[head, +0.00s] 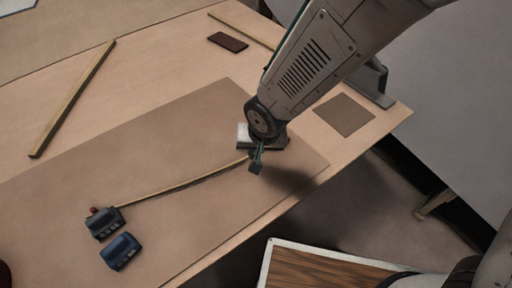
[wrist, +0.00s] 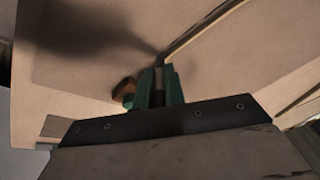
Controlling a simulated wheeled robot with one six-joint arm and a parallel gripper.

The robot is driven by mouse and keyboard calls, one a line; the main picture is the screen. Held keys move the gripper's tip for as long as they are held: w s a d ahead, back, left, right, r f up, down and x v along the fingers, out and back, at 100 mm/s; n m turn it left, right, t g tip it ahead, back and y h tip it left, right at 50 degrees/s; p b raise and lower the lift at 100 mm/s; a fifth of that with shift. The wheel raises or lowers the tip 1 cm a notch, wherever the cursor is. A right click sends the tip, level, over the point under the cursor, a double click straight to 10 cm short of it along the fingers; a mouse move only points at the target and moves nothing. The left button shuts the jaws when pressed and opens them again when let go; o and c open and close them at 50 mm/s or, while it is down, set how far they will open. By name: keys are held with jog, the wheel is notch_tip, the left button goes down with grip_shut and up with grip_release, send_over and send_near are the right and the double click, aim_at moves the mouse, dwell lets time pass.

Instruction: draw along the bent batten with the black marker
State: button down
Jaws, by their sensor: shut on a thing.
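The bent batten (head: 185,184) is a thin pale strip curving across the brown board (head: 215,110) in the head view. It also shows in the wrist view (wrist: 205,28). My gripper (head: 256,166) is at the batten's right end. In the wrist view its green fingers (wrist: 160,80) are shut on the upright black marker (wrist: 159,92), whose lower end is close beside the batten. I cannot tell whether the tip touches the board. A dark edge runs along the batten there; I cannot tell line from shadow. In the head view my gripper mostly hides the marker.
A dark weight with a red knob (head: 104,222) sits at the batten's left end, a blue weight (head: 120,251) nearby. An orange-brown block (wrist: 125,90) is beside my fingers. A wooden strip (head: 72,98), dark block (head: 228,41), square plate (head: 345,115) and bracket (head: 374,82) lie farther out.

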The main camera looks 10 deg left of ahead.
jog(key=shift+s+f, duration=0.1)
dwell(0.5)
jog(key=shift+s+a, duration=0.45)
jog(key=shift+s+a, duration=0.1)
jog(key=shift+a, duration=0.05)
jog(key=shift+s+a, duration=0.4)
jog(key=shift+s+a, duration=0.4)
jog(key=shift+a, duration=0.05)
jog(key=shift+s+a, duration=0.5)
